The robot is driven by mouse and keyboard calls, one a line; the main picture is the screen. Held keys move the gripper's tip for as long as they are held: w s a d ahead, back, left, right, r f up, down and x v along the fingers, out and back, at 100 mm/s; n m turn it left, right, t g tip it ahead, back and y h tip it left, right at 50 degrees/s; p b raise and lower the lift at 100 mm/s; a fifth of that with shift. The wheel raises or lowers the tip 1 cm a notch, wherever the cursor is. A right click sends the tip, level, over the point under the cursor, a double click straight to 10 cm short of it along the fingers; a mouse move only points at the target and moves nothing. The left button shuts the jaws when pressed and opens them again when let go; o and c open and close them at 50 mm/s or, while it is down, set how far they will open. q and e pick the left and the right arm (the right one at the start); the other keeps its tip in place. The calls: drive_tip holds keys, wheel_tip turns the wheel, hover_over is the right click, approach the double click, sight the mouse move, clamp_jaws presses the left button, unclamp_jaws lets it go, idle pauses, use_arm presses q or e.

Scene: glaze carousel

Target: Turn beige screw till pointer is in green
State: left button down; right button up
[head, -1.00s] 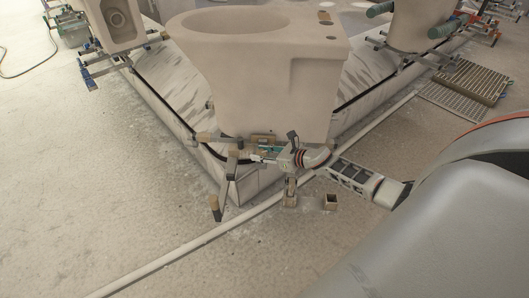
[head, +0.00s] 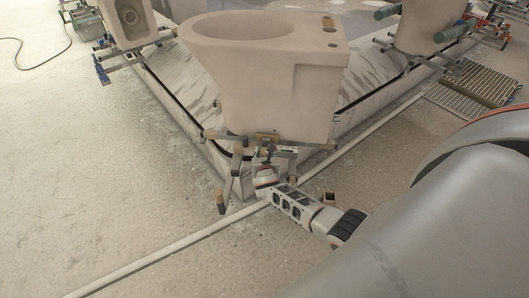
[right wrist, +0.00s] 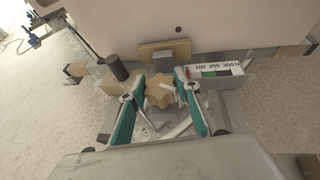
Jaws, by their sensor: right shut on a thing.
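The beige screw (right wrist: 162,91) has a lobed, star-like head and sits below the toilet body in the right wrist view. My right gripper (right wrist: 160,88) has its teal-sided fingers on either side of the head and is shut on it. In the head view my right gripper (head: 266,172) reaches the clamp at the foot of the front toilet and hides the screw. The gauge (right wrist: 215,70) right of the screw has a scale marked 100, 200, 300 N and a green band. A red mark, seemingly the pointer, is at the scale's left end, left of the green. My left gripper is not in view.
The beige toilet (head: 270,80) stands on the carousel's corner, just beyond my right gripper. A clamp bar with a dark knob (right wrist: 117,67) is left of the screw. A pale pipe (head: 170,250) runs along the floor.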

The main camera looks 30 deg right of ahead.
drive_tip(key=shift+a+f+m+g+h+b, duration=0.1)
drive_tip(key=shift+f+m+g+h+b, duration=0.15)
drive_tip(key=shift+m+g+h+b, duration=0.35)
drive_tip(key=shift+m+h, duration=0.4)
drive_tip(key=shift+m, duration=0.1)
drive_tip(key=shift+r+m+g+h, duration=0.2)
drive_tip(key=shift+m+g+h, duration=0.1)
drive_tip(key=shift+m+g, duration=0.15)
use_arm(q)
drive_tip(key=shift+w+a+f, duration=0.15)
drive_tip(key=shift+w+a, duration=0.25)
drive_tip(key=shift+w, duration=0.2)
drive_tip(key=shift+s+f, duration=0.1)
use_arm(e)
drive_tip(key=o, duration=1)
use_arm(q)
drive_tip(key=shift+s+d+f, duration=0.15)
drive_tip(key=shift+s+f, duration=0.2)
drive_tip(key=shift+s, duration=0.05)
use_arm(e)
drive_tip(key=shift+o, duration=0.7)
